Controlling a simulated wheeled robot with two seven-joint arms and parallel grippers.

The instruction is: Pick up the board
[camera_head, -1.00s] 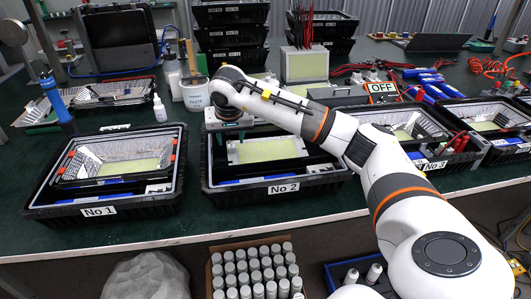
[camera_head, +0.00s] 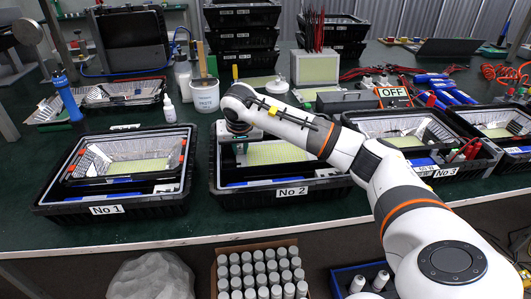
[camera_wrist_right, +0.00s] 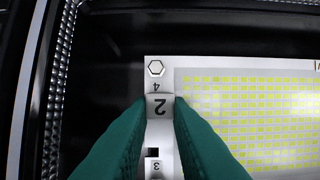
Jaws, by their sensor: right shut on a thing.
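The board (camera_head: 275,153) is a white panel with a grid of yellow cells. It lies in the black No 2 bin (camera_head: 325,190), partly behind my right arm. My right gripper (camera_head: 240,150) is down at the board's left end. My left gripper is not in view.
The No 1 bin (camera_head: 60,200) stands to the left and the No 3 bin (camera_head: 440,172) to the right. A paste tub (camera_head: 203,95) and a white bottle (camera_head: 169,109) stand behind. A box of grey-capped bottles (camera_head: 262,246) is below the table's front edge.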

